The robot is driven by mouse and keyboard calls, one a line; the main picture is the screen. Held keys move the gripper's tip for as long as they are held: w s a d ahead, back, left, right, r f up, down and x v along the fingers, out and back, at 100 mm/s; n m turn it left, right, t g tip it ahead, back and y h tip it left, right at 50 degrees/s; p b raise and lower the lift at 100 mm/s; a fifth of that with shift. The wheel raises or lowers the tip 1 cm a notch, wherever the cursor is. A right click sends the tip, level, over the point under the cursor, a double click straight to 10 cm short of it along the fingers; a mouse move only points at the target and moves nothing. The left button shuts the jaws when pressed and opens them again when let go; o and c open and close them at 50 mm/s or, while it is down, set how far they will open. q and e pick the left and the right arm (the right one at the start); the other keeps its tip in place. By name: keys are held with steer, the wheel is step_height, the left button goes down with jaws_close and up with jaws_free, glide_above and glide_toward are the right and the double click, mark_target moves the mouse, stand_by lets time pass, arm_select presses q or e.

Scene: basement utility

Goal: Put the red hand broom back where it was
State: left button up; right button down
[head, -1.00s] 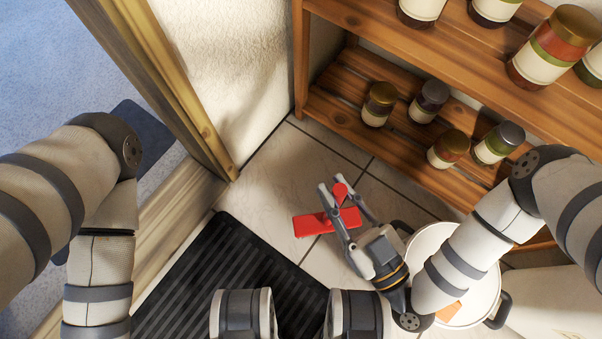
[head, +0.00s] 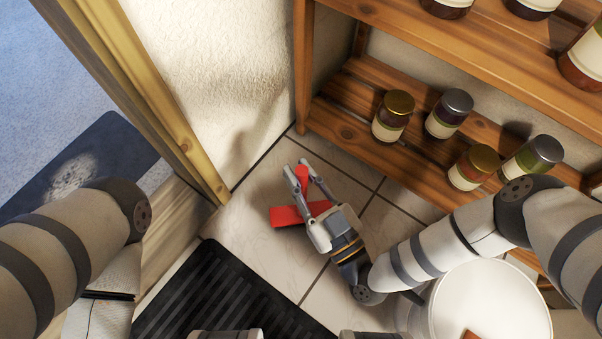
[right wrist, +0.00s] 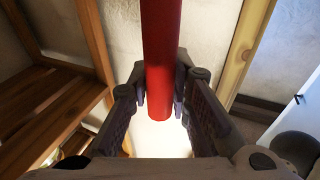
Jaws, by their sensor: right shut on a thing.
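The red hand broom (head: 288,216) is in the head view, near the corner between the wall and the wooden shelf. My right gripper (head: 305,172) is shut on it, with a finger on each side. In the right wrist view the broom's red round handle (right wrist: 158,70) runs up between the two fingers of the gripper (right wrist: 160,100). Part of the broom is hidden behind the gripper in the head view. I cannot tell whether the broom touches the floor. My left arm comes in from the left, but its gripper is out of view.
A wooden shelf (head: 345,122) with several jars stands at the right. A white bucket (head: 490,300) stands below my right arm. A black ridged mat (head: 225,300) lies at the bottom. A wooden door frame (head: 150,110) is at the left. Tiled floor (head: 340,180) is clear around the broom.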

steer(key=c, duration=1.5)
jaws_free()
steer(key=shift+s+d+r, duration=0.1)
steer(key=shift+s+d, duration=0.05)
steer(key=shift+s, duration=0.05)
steer(key=p+v, duration=0.2)
steer(key=v, duration=0.5)
steer(key=shift+r, duration=0.1)
